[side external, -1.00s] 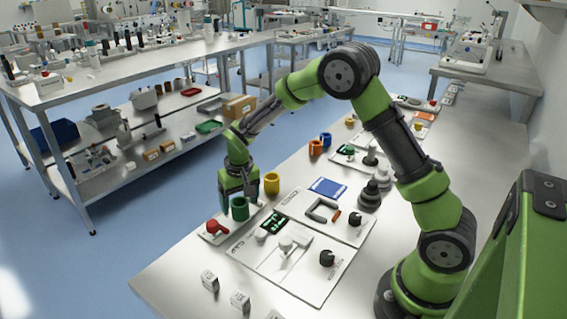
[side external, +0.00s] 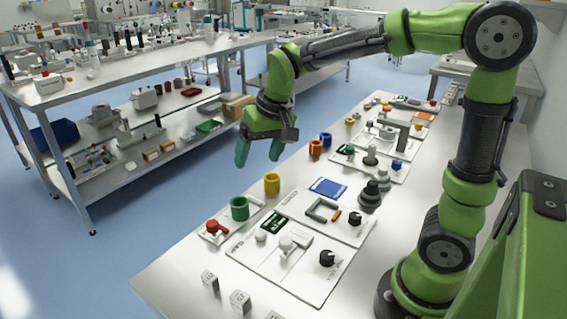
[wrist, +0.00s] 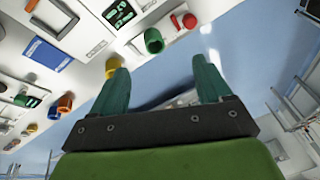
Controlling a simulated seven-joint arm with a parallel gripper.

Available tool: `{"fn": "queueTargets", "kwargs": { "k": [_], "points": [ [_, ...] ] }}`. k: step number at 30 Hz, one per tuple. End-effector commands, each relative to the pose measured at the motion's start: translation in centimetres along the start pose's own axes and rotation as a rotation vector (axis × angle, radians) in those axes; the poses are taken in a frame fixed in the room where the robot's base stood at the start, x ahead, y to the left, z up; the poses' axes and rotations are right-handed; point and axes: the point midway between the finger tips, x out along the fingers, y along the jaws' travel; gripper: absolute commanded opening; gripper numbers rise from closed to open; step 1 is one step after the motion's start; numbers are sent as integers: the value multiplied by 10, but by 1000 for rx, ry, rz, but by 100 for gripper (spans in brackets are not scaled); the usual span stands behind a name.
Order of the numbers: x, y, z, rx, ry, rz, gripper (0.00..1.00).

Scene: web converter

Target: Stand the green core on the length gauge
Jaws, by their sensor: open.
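The green core (side external: 239,208) is a hollow cylinder standing upright, open end up. It appears to rest on the far end of a small white plate (side external: 222,234) with a red-handled part (side external: 215,228), which may be the length gauge; I cannot read its label. The core (wrist: 153,40) and the red part (wrist: 189,20) also show at the top of the wrist view. My gripper (side external: 258,153) is open and empty, well above and behind the core, with its two teal fingers (wrist: 162,72) spread and nothing between them.
A yellow core (side external: 272,184) stands behind the green one near the table edge. A white clamp panel (side external: 300,282) and a panel with a grey caliper-like part (side external: 322,211) lie to the right. Orange (side external: 316,149) and blue cores stand farther back. White labelled cubes (side external: 240,300) are in front.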

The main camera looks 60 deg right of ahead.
Motion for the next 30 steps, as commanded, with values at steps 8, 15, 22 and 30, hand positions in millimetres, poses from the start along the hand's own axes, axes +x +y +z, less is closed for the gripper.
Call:
{"fn": "queueTargets", "kwargs": {
  "k": [8, 15, 22, 30],
  "points": [
    [-61, 14, 89, -13, 165, -162, 78],
    [-67, 23, 130, -21, 244, -220, 78],
    [-66, 25, 134, -22, 252, -226, 78],
    [-66, 24, 134, -22, 252, -226, 78]
  ]
}}
